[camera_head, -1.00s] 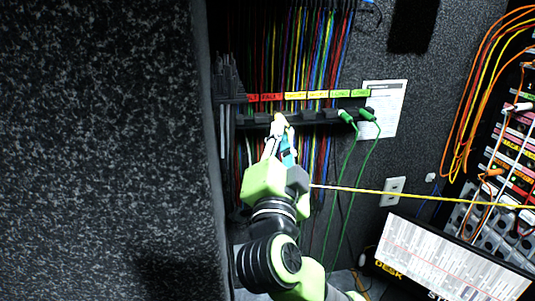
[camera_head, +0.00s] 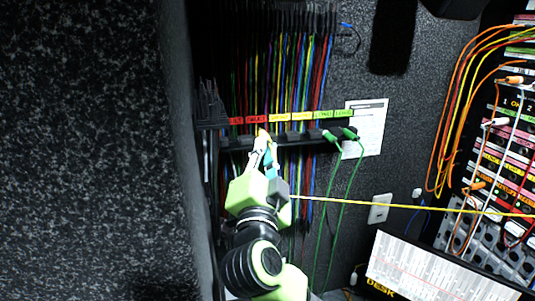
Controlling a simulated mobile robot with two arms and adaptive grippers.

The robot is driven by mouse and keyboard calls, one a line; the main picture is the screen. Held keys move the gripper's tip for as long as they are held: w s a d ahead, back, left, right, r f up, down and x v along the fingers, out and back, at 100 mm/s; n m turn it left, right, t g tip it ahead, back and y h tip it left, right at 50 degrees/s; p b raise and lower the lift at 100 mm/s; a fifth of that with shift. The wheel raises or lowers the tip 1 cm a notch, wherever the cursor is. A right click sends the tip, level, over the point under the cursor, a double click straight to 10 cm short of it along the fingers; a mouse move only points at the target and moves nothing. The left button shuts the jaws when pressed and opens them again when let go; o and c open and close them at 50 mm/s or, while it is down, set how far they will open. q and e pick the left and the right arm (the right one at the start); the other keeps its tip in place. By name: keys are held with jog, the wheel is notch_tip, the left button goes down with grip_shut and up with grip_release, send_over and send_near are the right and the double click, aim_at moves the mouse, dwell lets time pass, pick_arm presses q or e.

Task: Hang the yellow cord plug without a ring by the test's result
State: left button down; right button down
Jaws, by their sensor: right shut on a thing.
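My right gripper (camera_head: 262,158) is shut on the yellow plug (camera_head: 263,134), whose tip points up at the dark hanger rail (camera_head: 292,139). The plug is just below the labels, near the line between the second red label (camera_head: 257,119) and the first yellow label (camera_head: 280,118). I cannot tell whether it touches the rail. Its yellow cord (camera_head: 370,204) runs from the gripper to the right edge. Two green plugs (camera_head: 330,136) (camera_head: 349,133) hang under the green labels (camera_head: 333,114). My left gripper is not in view.
Many coloured cords (camera_head: 290,70) hang behind the rail. A white printed sheet (camera_head: 368,128) is on the wall at its right. A patch bay (camera_head: 500,165) with orange cords and a tilted desk sheet (camera_head: 430,268) are at the right. A dark speckled panel (camera_head: 80,150) fills the left.

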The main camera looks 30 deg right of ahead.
jog(key=shift+w+d+f+b, duration=0.3)
jog(key=shift+w+f, duration=0.4)
jog(key=shift+w, duration=0.35)
jog(key=shift+w+d+f+b, duration=0.15)
jog(key=shift+w+d+f, duration=0.1)
jog(key=shift+w+f, duration=0.65)
jog(key=shift+w+r, duration=0.15)
jog(key=shift+w+p, duration=0.1)
jog(key=shift+p, duration=0.4)
jog(key=c, duration=0.9)
grip_release()
